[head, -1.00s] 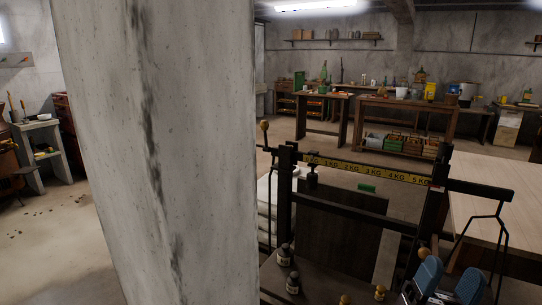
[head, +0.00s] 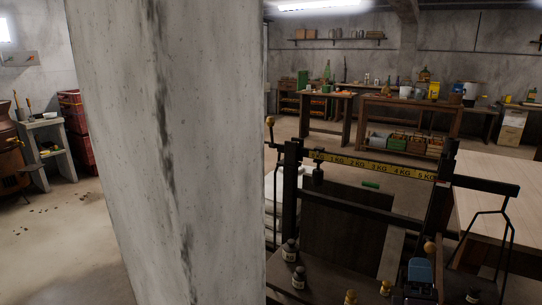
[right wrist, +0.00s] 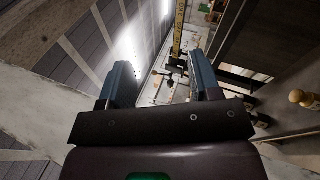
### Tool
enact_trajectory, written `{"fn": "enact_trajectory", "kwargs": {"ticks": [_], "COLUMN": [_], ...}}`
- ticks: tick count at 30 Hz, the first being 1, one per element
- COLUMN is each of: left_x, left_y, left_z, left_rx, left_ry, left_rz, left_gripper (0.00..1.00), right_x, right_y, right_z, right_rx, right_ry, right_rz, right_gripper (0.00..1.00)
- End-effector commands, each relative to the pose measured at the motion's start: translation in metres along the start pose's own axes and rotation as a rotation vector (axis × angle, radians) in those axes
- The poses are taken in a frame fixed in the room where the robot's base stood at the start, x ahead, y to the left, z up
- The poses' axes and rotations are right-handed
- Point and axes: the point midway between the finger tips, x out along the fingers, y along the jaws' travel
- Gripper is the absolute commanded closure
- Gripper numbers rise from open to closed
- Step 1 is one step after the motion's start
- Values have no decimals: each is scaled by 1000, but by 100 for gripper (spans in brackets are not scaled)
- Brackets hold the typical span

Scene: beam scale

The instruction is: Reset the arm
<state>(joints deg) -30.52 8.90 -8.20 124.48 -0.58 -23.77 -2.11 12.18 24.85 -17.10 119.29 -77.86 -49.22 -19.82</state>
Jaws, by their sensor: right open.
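My right gripper (head: 422,277) is at the lower right of the head view, in front of the beam scale. Its blue fingers look nearly lined up there. In the right wrist view the two blue fingers (right wrist: 164,82) stand well apart with nothing between them. The beam scale's yellow beam (head: 372,166) is marked in KG and runs between dark posts. It also shows beyond the fingers in the right wrist view (right wrist: 178,35). Small dark weights (head: 299,277) and wooden-topped knobs (head: 350,297) sit low in front. My left gripper is not in view.
A thick concrete pillar (head: 170,150) hides much of the left and middle. A pale wooden tabletop (head: 505,195) lies to the right. Cluttered workbenches (head: 410,105) stand along the back wall. Open floor (head: 60,250) shows at the far left.

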Motion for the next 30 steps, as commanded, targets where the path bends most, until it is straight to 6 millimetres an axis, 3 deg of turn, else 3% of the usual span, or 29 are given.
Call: {"fn": "enact_trajectory", "kwargs": {"ticks": [1, 6, 16, 24, 30], "left_x": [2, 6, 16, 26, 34], "left_y": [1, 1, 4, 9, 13], "left_z": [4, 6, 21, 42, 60], "left_rx": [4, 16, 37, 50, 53], "left_ry": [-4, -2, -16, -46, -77], "left_rz": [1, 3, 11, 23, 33], "left_gripper": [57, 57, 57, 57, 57], "right_x": [-10, -44, -142, -230, -293], "right_y": [-19, -66, -140, -187, -221], "right_z": [-6, -26, -46, -31, -3], "right_rx": [78, 383, 1006, 1375, 1413], "right_ry": [44, 169, 232, 72, -103], "right_rz": [-69, -292, -720, -986, -1114], "right_gripper": [43, 43, 43, 43, 43]}}
